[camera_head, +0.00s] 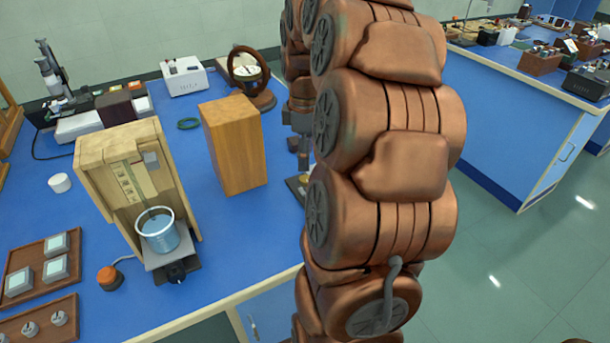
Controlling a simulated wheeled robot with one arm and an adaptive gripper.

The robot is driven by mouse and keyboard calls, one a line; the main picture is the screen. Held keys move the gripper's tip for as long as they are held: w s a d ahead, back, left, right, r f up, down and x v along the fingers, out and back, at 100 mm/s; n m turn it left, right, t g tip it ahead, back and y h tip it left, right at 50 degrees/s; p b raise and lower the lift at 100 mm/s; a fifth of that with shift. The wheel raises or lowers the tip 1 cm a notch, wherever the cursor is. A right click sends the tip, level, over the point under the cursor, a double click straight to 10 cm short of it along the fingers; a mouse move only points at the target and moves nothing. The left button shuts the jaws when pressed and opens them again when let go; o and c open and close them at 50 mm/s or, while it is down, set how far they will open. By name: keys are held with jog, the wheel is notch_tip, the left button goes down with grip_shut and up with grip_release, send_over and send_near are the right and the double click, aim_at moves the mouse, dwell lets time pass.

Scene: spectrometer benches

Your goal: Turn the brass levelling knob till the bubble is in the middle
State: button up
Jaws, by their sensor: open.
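My gripper (298,152) is partly in view just left of my copper-coloured arm, pointing down, with its dark fingers apart. It is above a small dark base (294,187) on the blue bench, which carries a small brass-coloured part (305,180). This may be the levelling knob, but my arm covers most of it. No bubble can be made out. I cannot tell whether the fingers touch the brass part; they look to be above it.
A wooden block (233,145) stands close left of my gripper. A wooden stand (128,165) holds a beaker of blue liquid (158,231). A round brown-framed instrument (262,98) is behind. The bench's front edge (240,297) is near; a second bench (515,130) is right.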

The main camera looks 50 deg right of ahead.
aim_at(305, 178)
jog(key=shift+f+p, duration=0.3)
jog(key=shift+f, duration=2.95)
grip_shut()
